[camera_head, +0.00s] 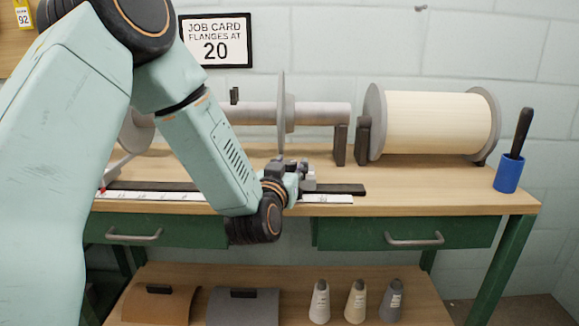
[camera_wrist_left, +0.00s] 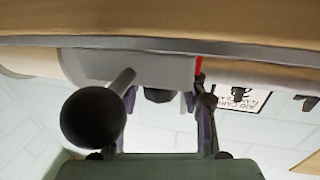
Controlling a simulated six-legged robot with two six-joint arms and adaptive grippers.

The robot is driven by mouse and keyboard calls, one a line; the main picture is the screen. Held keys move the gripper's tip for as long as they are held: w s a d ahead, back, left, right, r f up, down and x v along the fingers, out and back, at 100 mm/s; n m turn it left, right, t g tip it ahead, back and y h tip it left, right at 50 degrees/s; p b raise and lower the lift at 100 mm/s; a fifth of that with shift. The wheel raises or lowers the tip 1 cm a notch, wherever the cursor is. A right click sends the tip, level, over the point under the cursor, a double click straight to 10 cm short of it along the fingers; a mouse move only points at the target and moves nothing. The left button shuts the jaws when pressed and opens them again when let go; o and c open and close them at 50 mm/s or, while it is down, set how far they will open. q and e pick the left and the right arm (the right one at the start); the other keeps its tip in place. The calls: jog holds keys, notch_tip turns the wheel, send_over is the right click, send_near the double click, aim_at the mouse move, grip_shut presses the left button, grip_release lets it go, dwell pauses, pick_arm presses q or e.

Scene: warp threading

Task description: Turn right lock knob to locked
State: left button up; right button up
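My left gripper (camera_head: 300,178) is at the front edge of the bench, below the grey right flange (camera_head: 283,115). In the left wrist view its two fingers (camera_wrist_left: 167,115) stand apart. A small dark rounded piece (camera_wrist_left: 158,95) shows between them; I cannot tell whether the fingers touch it. A larger black round knob (camera_wrist_left: 92,117) on a grey stem is beside the left-hand finger, outside the grip. In the head view a small dark knob (camera_head: 234,95) stands on the grey shaft (camera_head: 325,114). Which one is the right lock knob is unclear. My right gripper is not in view.
A white scale strip (camera_head: 325,199) runs along the bench's front edge, with a red marker (camera_head: 102,190) at its left. A wound cream roll (camera_head: 437,122) and a blue cup (camera_head: 508,174) stand at right. Drawer handles (camera_head: 414,241) project below the bench.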

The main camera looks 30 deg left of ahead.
pick_arm(q)
grip_shut()
jog(key=m+h+p, duration=0.1)
jog(key=h+p, duration=0.1)
jog(key=m+h+p, duration=0.1)
jog(key=h+p, duration=0.1)
jog(key=p, duration=0.1)
jog(key=shift+r+m+t+h, duration=0.15)
jog(key=shift+m+t+h, duration=0.15)
jog(key=shift+m+t, duration=0.1)
jog(key=shift+m+h+p, duration=0.4)
jog(key=shift+h+p, duration=0.2)
jog(key=shift+h, duration=0.1)
jog(key=shift+f+m+h, duration=0.2)
jog(key=shift+m+h, duration=0.1)
jog(key=shift+o, duration=1.3)
grip_release()
jog(key=shift+o, duration=0.5)
jog(key=shift+s, duration=0.1)
